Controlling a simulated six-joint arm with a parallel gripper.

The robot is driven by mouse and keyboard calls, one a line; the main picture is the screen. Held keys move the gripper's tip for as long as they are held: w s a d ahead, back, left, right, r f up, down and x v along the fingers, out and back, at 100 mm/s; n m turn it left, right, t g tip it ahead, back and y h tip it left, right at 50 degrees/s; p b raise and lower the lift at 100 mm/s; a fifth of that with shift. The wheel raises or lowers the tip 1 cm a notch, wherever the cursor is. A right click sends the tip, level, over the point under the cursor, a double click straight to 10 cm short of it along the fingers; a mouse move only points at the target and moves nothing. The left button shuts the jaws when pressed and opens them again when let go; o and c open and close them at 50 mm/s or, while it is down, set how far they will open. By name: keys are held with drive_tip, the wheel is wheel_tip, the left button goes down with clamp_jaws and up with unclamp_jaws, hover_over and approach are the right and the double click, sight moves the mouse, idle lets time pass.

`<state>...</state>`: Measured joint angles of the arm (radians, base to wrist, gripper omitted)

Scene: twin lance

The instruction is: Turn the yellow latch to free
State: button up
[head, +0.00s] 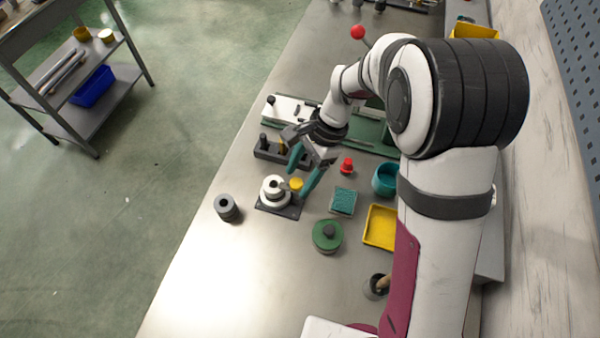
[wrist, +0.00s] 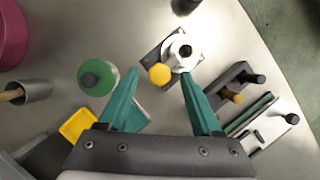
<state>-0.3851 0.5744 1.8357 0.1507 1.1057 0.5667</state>
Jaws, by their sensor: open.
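The yellow latch (head: 296,184) shows as a small yellow knob beside a white round fitting (head: 273,188) on a dark square plate (head: 290,211). In the wrist view the latch (wrist: 160,75) looks six-sided and sits at the lower left of the white fitting (wrist: 183,50). My gripper (head: 297,183) is open and empty, with its teal fingers pointing down at the latch. In the wrist view the fingertips (wrist: 159,75) lie either side of the latch, with clear gaps. I cannot tell how far above it they are.
A grey ring (head: 227,207) stands left of the plate. A dark block with pegs (head: 275,152) is behind it. A red knob (head: 347,166), teal pad (head: 343,202), green round weight (head: 327,236) and yellow tray (head: 381,227) are to the right. The front left bench is clear.

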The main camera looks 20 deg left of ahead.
drive_tip(key=shift+f, duration=0.1)
clamp_jaws()
idle(0.3)
drive_tip(key=shift+n, duration=0.3)
drive_tip(key=n, duration=0.2)
drive_tip(key=n+h, duration=0.1)
drive_tip(key=n, duration=0.1)
drive_tip(key=shift+w+a+g+h, duration=0.1)
drive_tip(key=shift+a+g+h, duration=0.1)
drive_tip(key=shift+g+h, duration=0.15)
drive_tip(key=n, duration=0.2)
drive_tip(key=n+h, duration=0.1)
drive_tip(key=n, duration=0.1)
drive_tip(key=shift+a+g+h, duration=0.2)
drive_tip(key=shift+g+h, duration=0.05)
drive_tip(key=shift+g, duration=0.1)
drive_tip(key=n+h, duration=0.1)
drive_tip(key=n, duration=0.4)
drive_tip(key=shift+a+h, duration=0.15)
drive_tip(key=shift+h, duration=0.25)
drive_tip(key=n+t+h, duration=0.1)
drive_tip(key=n, duration=0.3)
drive_tip(key=shift+a, duration=0.1)
drive_tip(key=shift+n+h, duration=0.3)
